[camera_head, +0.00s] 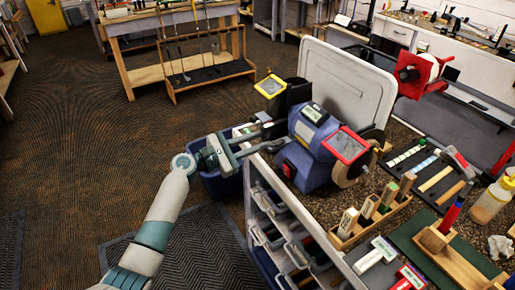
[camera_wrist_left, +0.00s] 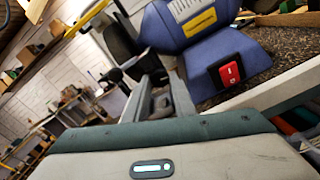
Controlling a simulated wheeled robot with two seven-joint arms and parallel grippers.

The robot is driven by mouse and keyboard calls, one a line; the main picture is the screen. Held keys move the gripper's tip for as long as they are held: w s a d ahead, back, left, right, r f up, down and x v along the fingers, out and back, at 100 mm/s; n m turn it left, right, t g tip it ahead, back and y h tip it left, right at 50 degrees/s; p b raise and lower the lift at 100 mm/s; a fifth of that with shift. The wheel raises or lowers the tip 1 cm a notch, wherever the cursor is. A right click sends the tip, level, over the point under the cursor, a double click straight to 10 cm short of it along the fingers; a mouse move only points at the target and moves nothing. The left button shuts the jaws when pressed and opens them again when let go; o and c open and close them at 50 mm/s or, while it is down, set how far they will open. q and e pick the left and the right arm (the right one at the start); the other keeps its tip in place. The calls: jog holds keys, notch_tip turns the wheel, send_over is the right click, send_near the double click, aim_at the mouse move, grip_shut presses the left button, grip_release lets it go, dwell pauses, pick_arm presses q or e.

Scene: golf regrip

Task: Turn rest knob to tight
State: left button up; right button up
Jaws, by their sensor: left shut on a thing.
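The blue bench grinder (camera_head: 306,150) stands on the corner of the speckled bench, with a yellow-framed shield (camera_head: 270,87) on its left and a red-framed shield (camera_head: 345,145) on its right. In the left wrist view the grinder's blue body (camera_wrist_left: 205,40) and red switch (camera_wrist_left: 230,72) show close up. My left gripper (camera_head: 268,131) reaches in from the left, beside the grinder's left side below the yellow shield. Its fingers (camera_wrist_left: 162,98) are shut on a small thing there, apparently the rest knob. The knob itself is hidden, so its setting cannot be told. My right gripper is out of view.
A white-grey panel (camera_head: 345,85) stands behind the grinder. Wooden holders (camera_head: 372,215) and tool trays (camera_head: 430,175) fill the bench to the right. A blue bin (camera_head: 222,182) stands under my left wrist. Open floor (camera_head: 80,130) lies to the left.

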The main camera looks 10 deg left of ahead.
pick_arm(q)
jog(key=shift+m, duration=0.5)
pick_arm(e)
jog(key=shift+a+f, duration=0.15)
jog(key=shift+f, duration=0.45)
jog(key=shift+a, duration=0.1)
pick_arm(q)
jog(key=o, duration=1.1)
jog(key=shift+c, duration=0.2)
jog(key=shift+a, duration=0.1)
